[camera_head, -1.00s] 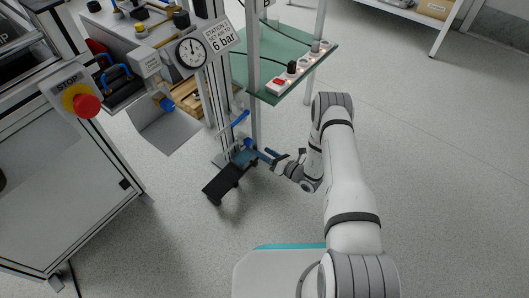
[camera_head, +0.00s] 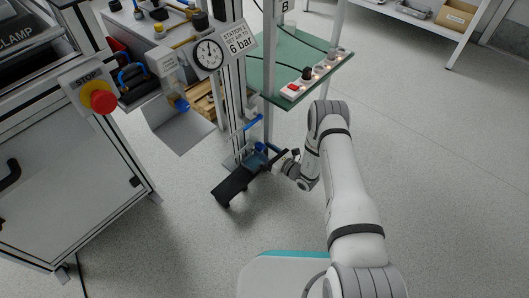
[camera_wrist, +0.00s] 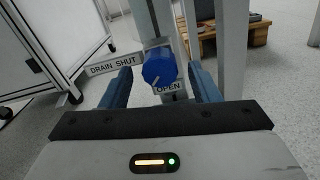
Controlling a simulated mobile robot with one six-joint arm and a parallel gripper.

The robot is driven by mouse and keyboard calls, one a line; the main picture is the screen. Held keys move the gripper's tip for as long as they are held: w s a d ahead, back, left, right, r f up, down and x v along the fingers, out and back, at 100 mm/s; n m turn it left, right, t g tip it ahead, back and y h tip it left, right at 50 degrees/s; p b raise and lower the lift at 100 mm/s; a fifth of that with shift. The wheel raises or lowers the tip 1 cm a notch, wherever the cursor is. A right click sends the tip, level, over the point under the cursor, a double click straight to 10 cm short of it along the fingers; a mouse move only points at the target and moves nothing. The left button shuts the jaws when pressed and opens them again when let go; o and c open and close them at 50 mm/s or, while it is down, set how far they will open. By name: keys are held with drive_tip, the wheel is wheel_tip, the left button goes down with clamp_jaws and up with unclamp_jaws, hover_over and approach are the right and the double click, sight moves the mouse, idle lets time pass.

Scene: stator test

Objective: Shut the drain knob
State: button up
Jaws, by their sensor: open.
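The blue drain knob (camera_wrist: 159,68) faces me in the middle of the wrist view. Its white pointer line points down and a little left. A "DRAIN SHUT" label (camera_wrist: 115,64) is at its left, and an "OPEN" label (camera_wrist: 168,88) is below it. My gripper (camera_wrist: 161,77) is open, with one blue finger left of the knob and the other right of it. The knob appears between the fingers; I cannot tell whether they touch it. In the head view my arm reaches low beside the station's metal post, where details are too small to tell.
A metal post (camera_head: 269,85) carries a green shelf (camera_head: 300,50) with a power strip (camera_head: 312,75). A pressure gauge (camera_head: 208,53) and a red stop button (camera_head: 103,102) are at the left. A wooden pallet (camera_wrist: 245,30) lies behind the knob. Floor at the right is clear.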

drive_tip(key=shift+w+a, duration=0.2)
drive_tip(key=shift+a, duration=0.1)
drive_tip(key=c, duration=1)
drive_tip(key=shift+m, duration=0.4)
drive_tip(key=m, duration=0.3)
drive_tip(key=shift+m+b, duration=0.3)
drive_tip(key=shift+m, duration=2.5)
drive_tip(key=shift+d, duration=0.1)
